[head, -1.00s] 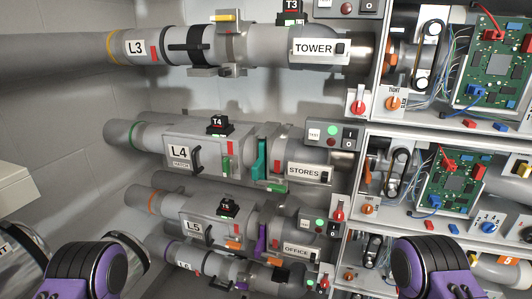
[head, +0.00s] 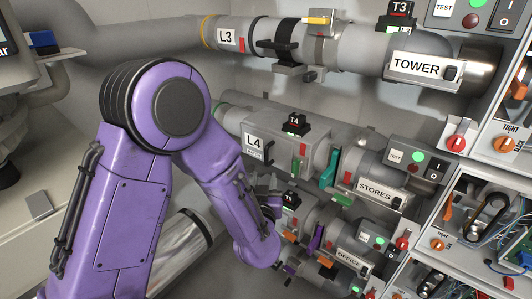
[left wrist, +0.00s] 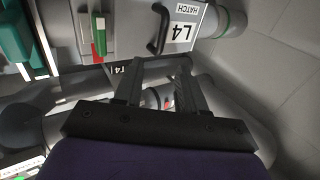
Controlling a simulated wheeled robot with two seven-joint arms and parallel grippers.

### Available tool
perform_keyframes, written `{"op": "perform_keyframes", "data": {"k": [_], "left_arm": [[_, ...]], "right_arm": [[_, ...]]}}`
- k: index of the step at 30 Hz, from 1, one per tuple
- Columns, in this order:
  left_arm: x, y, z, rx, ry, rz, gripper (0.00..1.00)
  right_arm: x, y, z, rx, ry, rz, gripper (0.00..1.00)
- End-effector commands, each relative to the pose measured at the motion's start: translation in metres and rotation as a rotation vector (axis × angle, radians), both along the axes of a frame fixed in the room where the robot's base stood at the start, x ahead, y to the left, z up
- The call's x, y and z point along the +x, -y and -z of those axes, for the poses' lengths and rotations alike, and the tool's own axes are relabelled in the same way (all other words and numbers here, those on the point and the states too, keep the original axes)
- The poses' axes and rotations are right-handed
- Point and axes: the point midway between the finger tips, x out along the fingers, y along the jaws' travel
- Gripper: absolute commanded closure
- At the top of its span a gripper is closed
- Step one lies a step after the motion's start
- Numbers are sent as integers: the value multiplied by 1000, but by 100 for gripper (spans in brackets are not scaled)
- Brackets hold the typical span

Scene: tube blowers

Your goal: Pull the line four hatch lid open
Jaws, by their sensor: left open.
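The line four hatch lid (head: 256,141) is the grey panel labelled L4 on the second pipe line. It looks shut. Its black bar handle (head: 268,151) is on the panel's front, and a green latch piece (head: 296,167) is to its right. In the left wrist view the lid appears upside down at the top, with its handle (left wrist: 160,29) and HATCH label (left wrist: 182,30). My left gripper (head: 264,185) is just below the L4 box, partly hidden by my arm. Its open, empty fingers (left wrist: 155,84) point toward the handle, apart from it. My right gripper is not in view.
The L3 line (head: 230,38) runs above, and the L5 line with the OFFICE label (head: 350,262) lies close below. A teal gate piece (head: 331,168) stands right of the L4 box. Open electronics cabinets (head: 480,215) fill the right side.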

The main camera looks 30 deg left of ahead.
Motion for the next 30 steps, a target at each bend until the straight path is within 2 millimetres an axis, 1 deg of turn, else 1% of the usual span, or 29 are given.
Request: {"op": "perform_keyframes", "data": {"k": [9,12,16,24,26,27,28,30], "left_arm": [[58,-36,0,-2,-5,-6,60],[72,-44,1,-1,-4,-4,60],[83,-49,2,-1,-5,-3,60],[84,-50,3,-1,-5,-2,60],[84,-50,3,-1,-5,-2,79],[84,-50,3,-1,-5,-2,92],[84,-50,3,-1,-5,-2,100],[84,-50,3,-1,-5,-2,100]], "right_arm": [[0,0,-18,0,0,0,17],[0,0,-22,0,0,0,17],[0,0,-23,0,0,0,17],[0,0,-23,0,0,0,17],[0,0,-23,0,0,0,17],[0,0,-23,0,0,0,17],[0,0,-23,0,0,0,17],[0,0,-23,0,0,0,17]]}}
